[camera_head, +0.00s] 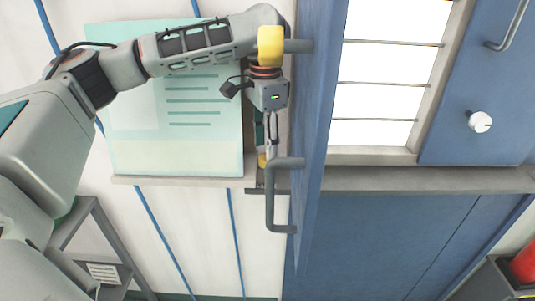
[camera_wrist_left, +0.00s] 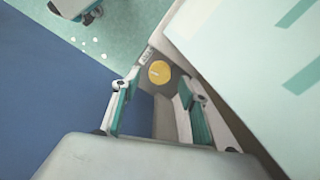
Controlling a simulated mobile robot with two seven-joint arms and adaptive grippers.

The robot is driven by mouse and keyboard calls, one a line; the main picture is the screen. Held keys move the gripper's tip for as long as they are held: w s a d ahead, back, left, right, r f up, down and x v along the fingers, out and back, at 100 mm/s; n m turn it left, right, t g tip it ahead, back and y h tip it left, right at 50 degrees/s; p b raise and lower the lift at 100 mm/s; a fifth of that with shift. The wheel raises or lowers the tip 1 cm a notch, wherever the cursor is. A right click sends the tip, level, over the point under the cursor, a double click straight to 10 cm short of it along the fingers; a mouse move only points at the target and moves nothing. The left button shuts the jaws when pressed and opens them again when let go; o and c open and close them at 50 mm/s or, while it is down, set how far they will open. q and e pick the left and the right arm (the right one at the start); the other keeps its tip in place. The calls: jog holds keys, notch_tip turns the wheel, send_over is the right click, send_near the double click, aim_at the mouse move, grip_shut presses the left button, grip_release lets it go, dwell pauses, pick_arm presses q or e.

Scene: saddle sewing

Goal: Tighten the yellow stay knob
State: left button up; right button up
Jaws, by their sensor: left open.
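The yellow stay knob (camera_wrist_left: 159,72) is a round yellow disc with a pale mark on its face. It sits on a grey bracket between the blue panel and the pale board. In the head view only a small part of the yellow knob (camera_head: 262,160) shows, just below my gripper. My left gripper (camera_head: 269,152) points down at it, beside the blue door edge. In the left wrist view my left gripper (camera_wrist_left: 160,82) is open, with one finger on each side of the knob's line. I cannot tell whether the fingers touch it. My right gripper is in neither view.
The blue door (camera_head: 310,140) stands edge-on close right of my left gripper, with a grey bar handle (camera_head: 270,205) just below. A pale board (camera_head: 180,100) is behind my arm. A blue cabinet with a white knob (camera_head: 480,121) is at right. A grey shelf (camera_head: 95,240) stands lower left.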

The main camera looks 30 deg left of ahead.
aim_at(265, 157)
pick_arm(q)
jog(key=shift+f, duration=1.7)
jog(key=c, duration=1.1)
jog(key=shift+m, duration=2.9)
